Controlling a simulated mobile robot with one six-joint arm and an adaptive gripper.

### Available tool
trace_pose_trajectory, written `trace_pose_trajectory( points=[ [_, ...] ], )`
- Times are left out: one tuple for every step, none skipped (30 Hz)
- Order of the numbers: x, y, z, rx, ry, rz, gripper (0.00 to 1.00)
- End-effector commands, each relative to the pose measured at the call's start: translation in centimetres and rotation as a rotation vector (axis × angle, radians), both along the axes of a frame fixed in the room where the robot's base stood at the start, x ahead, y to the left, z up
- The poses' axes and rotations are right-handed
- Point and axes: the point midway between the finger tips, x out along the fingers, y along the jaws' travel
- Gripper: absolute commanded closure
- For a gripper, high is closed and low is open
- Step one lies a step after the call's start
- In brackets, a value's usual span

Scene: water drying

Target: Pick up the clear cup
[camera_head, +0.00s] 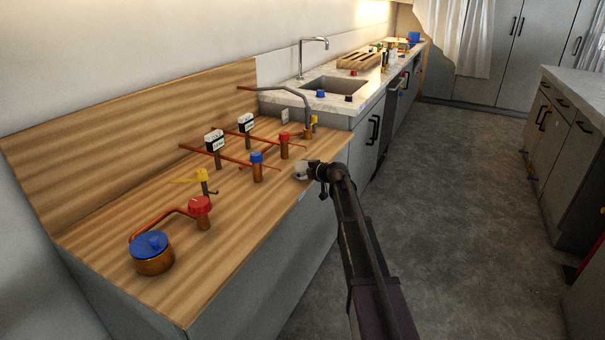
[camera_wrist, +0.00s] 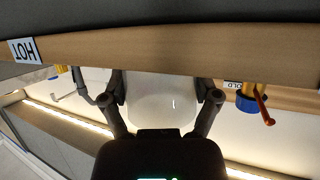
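The clear cup looks whitish and translucent. In the head view the cup (camera_head: 300,171) is at the right front edge of the wooden counter, just left of my gripper (camera_head: 314,171). In the wrist view the cup (camera_wrist: 160,105) fills the space between the two dark fingers of my gripper (camera_wrist: 160,88). One finger lies along each side of it, very close. I cannot tell whether both fingers press on the cup. Its far end meets the wooden band, and its near part is hidden by my gripper's body.
The wooden counter (camera_head: 125,235) carries copper pipes, a blue-capped valve (camera_head: 257,168), a red-capped valve (camera_head: 284,146) and a blue-lidded copper pot (camera_head: 152,252). A sink (camera_head: 333,85) lies beyond. The floor (camera_head: 450,190) to the right is clear.

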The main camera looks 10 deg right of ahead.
Motion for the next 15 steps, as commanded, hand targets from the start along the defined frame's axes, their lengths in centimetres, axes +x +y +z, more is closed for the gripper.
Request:
trace_pose_trajectory(
  points=[
    [0.00,0.00,-0.01,0.000,0.000,0.000,0.53],
    [0.00,0.01,-0.01,0.000,0.000,0.000,0.53],
    [0.00,0.01,-0.01,0.000,0.000,0.000,0.53],
    [0.00,0.01,-0.01,0.000,0.000,0.000,0.53],
    [0.00,0.01,-0.01,0.000,0.000,0.000,0.53],
    [0.00,0.01,-0.01,0.000,0.000,0.000,0.53],
    [0.00,0.01,0.00,0.000,0.000,0.000,0.53],
    [0.01,0.02,0.01,0.000,0.000,0.000,0.53],
    [0.00,0.03,0.04,0.000,0.000,0.000,0.53],
    [0.00,0.02,0.07,0.000,0.000,0.000,0.53],
    [-0.01,0.02,0.12,0.000,0.000,0.000,0.53],
    [0.00,0.03,0.20,0.000,0.000,0.000,0.53],
    [0.00,0.03,0.27,0.000,0.000,0.000,0.53],
    [0.00,0.02,0.36,0.000,0.000,0.000,0.53],
    [0.00,0.02,0.52,0.000,0.000,0.000,0.53]
  ],
)
